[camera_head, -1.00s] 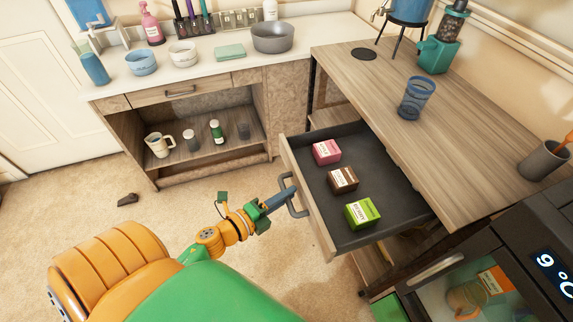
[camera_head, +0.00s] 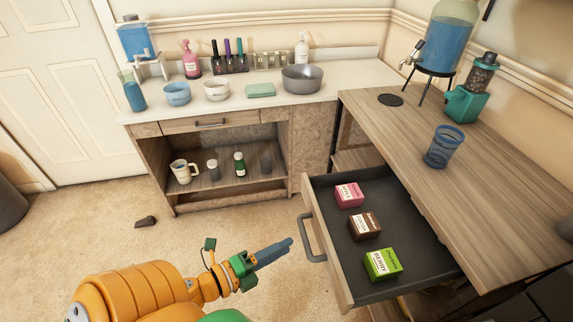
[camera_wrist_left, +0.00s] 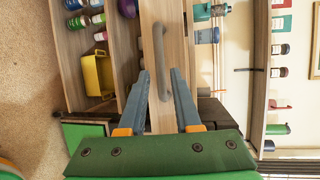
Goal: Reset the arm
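My left gripper (camera_head: 289,241) is left of the open drawer (camera_head: 326,245), with a visible gap to the drawer's grey handle (camera_head: 314,238). In the left wrist view my left gripper (camera_wrist_left: 160,72) is open and empty, its two fingers spread apart. A grey bar handle (camera_wrist_left: 158,50) on a wooden front shows just beyond the fingertips, roughly between them. The drawer holds a pink box (camera_head: 349,195), a brown box (camera_head: 364,226) and a green box (camera_head: 383,264). My right gripper is in neither view.
The wooden table (camera_head: 420,140) above the drawer carries a blue glass (camera_head: 443,147) and a dispenser (camera_head: 446,45). A white counter (camera_head: 240,100) with bowls and bottles stands at the back.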

